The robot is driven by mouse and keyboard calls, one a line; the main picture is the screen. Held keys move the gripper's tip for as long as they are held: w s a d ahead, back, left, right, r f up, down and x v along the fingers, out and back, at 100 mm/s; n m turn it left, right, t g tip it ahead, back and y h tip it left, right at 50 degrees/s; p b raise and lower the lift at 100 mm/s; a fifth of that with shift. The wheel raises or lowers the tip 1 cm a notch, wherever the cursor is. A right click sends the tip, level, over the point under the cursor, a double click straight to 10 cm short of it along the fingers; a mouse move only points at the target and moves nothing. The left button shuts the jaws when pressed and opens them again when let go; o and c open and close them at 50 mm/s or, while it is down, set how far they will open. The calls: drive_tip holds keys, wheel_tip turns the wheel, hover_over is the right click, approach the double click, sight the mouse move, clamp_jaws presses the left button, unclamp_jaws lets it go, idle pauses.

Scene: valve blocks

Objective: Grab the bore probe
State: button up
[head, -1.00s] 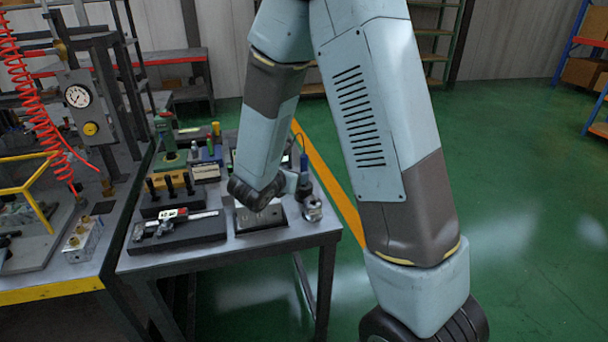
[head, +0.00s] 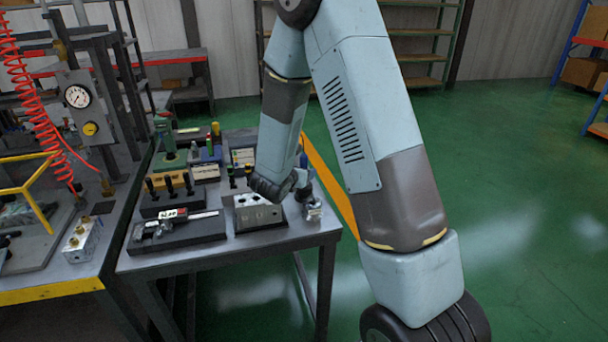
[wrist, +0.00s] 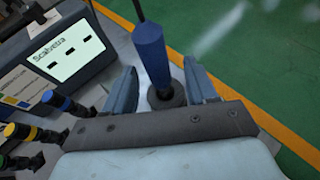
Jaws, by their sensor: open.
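The bore probe, with a blue handle and a dark cable at its top, stands upright at the right end of the table (head: 304,160). In the wrist view its blue handle (wrist: 152,55) lies between the two fingers of my gripper (wrist: 160,68), with a dark round collar below it. The fingers are open, one on each side, with a gap visible to the handle. In the head view my gripper (head: 301,180) is at the probe and partly hides it. A silver round piece (head: 313,211) shows below.
A readout box (wrist: 75,50) with dashes on its screen stands left of the probe. Several coloured-cap tools (wrist: 50,115) stand nearby. A metal block (head: 258,212) sits on a dark plate. A caliper (head: 175,222) lies in front left. Floor is clear at right.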

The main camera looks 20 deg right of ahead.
drive_tip(key=x, duration=0.4)
drive_tip(key=shift+w+f, duration=0.1)
drive_tip(key=shift+w, duration=0.05)
drive_tip(key=shift+c, duration=0.4)
clamp_jaws()
